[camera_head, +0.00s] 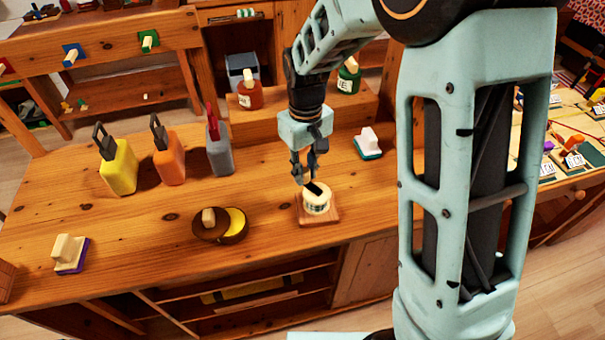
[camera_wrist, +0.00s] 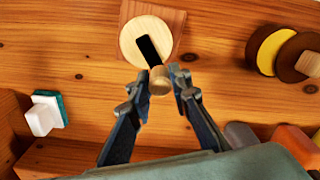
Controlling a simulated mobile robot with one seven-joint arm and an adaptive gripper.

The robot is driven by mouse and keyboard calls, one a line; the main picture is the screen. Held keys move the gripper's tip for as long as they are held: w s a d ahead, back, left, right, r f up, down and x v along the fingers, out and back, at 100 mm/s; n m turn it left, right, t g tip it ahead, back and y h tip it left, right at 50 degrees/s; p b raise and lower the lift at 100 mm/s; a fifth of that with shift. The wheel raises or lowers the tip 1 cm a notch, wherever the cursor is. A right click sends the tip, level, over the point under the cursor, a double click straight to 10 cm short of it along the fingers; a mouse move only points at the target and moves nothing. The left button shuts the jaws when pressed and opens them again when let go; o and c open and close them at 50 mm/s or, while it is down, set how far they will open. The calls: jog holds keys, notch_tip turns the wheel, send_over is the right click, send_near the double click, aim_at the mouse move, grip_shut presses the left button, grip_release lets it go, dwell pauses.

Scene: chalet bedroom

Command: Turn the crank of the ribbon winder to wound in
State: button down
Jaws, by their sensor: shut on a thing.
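The ribbon winder (camera_head: 317,201) is a round cream spool on a square wooden base (camera_head: 331,219), on the wooden bench top. In the wrist view its pale round top (camera_wrist: 135,48) carries a black crank arm (camera_wrist: 149,50) with a wooden knob (camera_wrist: 159,80) at the end. My gripper (camera_head: 305,180) points down at the winder from behind. In the wrist view my gripper (camera_wrist: 163,80) has its fingertips on either side of the knob, shut on it. In the head view the fingers hide the knob.
A round dark tin (camera_head: 211,232) with a yellow pad (camera_head: 236,222) stands left of the winder. Yellow (camera_head: 118,168), orange (camera_head: 168,155) and grey (camera_head: 219,150) bottles stand further left. A white-and-teal block (camera_head: 368,143) lies behind right. Jars (camera_head: 249,95) stand on a raised step.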

jog(key=s+d+m+p, duration=0.1)
jog(key=d+m+p, duration=0.15)
jog(key=m, duration=0.95)
jog(key=s+d+m+p, duration=0.15)
jog(key=d+m, duration=0.25)
jog(key=m, duration=0.8)
jog(key=shift+s+a+m+p, duration=0.75)
jog(key=shift+m+p, duration=0.95)
jog(key=shift+m, duration=2.5)
jog(key=shift+s+a+m+p, duration=0.7)
jog(key=shift+m+p, duration=0.95)
jog(key=shift+m, duration=2.55)
jog(key=shift+s+a+m+p, duration=0.7)
jog(key=shift+m+p, duration=1)
jog(key=shift+m, duration=2.5)
